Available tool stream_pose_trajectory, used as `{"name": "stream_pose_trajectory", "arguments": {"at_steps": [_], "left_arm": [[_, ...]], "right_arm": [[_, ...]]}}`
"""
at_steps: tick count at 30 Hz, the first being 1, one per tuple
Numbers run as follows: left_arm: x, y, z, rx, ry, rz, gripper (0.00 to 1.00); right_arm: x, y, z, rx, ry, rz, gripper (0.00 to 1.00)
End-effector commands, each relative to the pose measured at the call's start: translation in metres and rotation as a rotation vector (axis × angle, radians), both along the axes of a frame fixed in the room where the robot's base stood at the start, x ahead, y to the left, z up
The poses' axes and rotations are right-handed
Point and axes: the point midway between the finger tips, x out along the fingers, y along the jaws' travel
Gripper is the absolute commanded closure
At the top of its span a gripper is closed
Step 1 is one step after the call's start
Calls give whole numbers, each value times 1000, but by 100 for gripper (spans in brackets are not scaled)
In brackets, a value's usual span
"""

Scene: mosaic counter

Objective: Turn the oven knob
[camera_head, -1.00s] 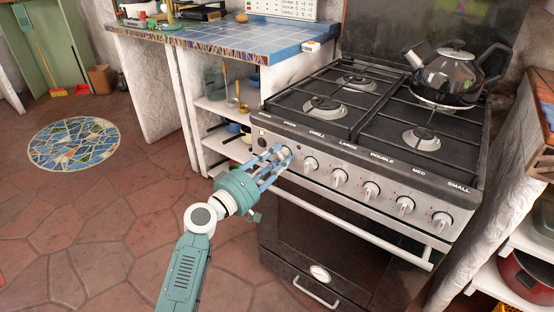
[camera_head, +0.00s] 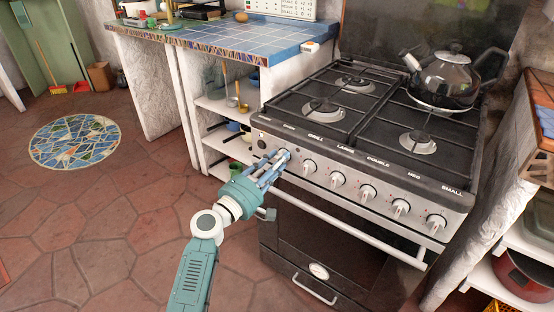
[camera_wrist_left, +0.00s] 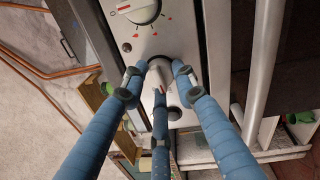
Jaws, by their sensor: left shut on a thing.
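The silver stove (camera_head: 358,190) has a row of knobs along its slanted front panel. My left gripper (camera_head: 279,158) is at the leftmost large knob, its blue fingers shut around it. In the left wrist view, this silver knob (camera_wrist_left: 160,72) sits between the fingertips of my left gripper (camera_wrist_left: 158,82), and a small red mark shows on it. The fingers hide part of the knob, so its full angle cannot be told. The neighbouring knob (camera_head: 309,167) is clear of the fingers. My right gripper is not in view.
The oven door handle (camera_head: 350,228) runs across just below the knobs, near my left gripper. A dark kettle (camera_head: 447,80) stands on a back burner. A blue tiled counter (camera_head: 250,40) and open shelves are at the left. The floor in front is free.

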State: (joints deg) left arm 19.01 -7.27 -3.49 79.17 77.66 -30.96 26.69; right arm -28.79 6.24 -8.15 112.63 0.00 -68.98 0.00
Motion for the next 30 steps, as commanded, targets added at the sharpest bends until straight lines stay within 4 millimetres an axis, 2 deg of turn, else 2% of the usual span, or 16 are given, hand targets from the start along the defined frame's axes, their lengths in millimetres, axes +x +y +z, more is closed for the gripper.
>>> {"name": "stream_pose_trajectory", "arguments": {"at_steps": [7, 21, 22, 24, 25, 30], "left_arm": [[0, 2, -1, -56, 42, 4, 98], [0, 2, -2, -66, 50, 4, 98], [0, 2, -2, -66, 50, 4, 70], [0, 2, -2, -65, 50, 4, 56], [0, 1, -2, -65, 50, 4, 53], [0, 1, -1, -65, 48, 2, 53]], "right_arm": [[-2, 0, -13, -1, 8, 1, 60], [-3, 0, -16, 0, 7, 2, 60], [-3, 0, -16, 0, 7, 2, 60], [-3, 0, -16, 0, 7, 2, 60], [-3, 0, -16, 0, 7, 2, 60], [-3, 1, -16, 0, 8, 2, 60]]}}
